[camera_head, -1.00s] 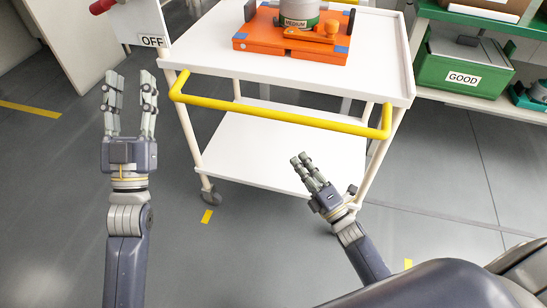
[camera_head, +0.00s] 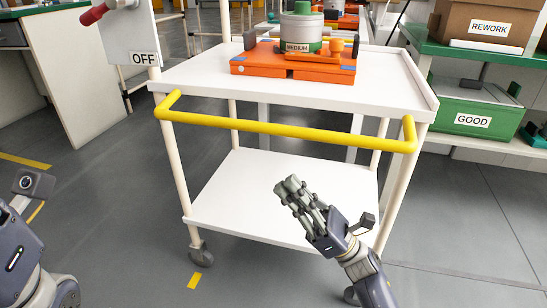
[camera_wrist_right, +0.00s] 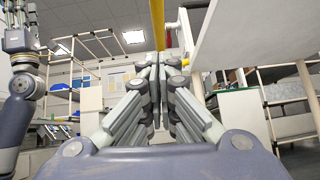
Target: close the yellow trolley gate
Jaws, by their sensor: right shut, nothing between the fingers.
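The yellow trolley gate (camera_head: 290,131) is a bar running across the near side of the white trolley (camera_head: 190,78), just below its top. Its two ends bend back toward the trolley's near corners. My right gripper (camera_head: 287,186) is shut and empty, below the bar and apart from it, in front of the lower shelf. In the right wrist view its closed fingers (camera_wrist_right: 157,65) point up toward a yellow bar (camera_wrist_right: 157,18). My left gripper (camera_wrist_right: 14,18) shows only partly at the upper left of that view, its finger opening unclear.
An orange fixture (camera_head: 260,66) with a green and grey part labelled MEDIUM sits on the trolley top. A green GOOD bin (camera_head: 480,100) is on the right shelf. Floor is clear left of the trolley.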

